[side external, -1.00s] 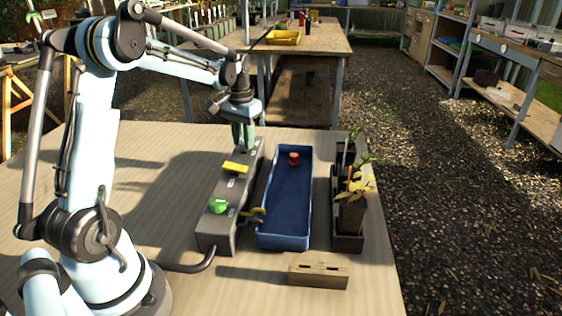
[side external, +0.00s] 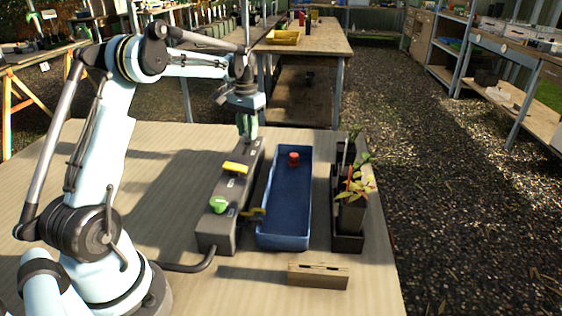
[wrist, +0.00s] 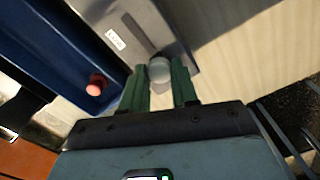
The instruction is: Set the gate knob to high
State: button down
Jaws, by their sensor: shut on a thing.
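A long grey control box (side external: 225,217) stands on the table, with a green knob (side external: 218,204) at its near end and a yellow knob (side external: 236,168) in the middle. A pale round knob (wrist: 159,69) sits at the box's far end in the wrist view. My gripper (side external: 247,137) is upright over that far end, and its green fingers are shut on the pale knob, one on each side. A small white label (wrist: 115,39) is on the box beside it, too blurred to read. The fingers hide this knob in the side view.
A blue tray (side external: 285,215) with a red knob-like piece (side external: 294,158) lies right of the box. Potted plants (side external: 351,205) stand beyond it. A wooden block (side external: 318,275) lies at the front. A cable (side external: 190,268) leaves the box's near end. The table's left side is clear.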

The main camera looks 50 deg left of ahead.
jog(key=shift+w+a, duration=0.2)
jog(key=c, duration=0.8)
grip_release()
jog(key=shift+c, duration=0.2)
jog(key=shift+r, duration=0.15)
notch_tip(320, 180, up, 12)
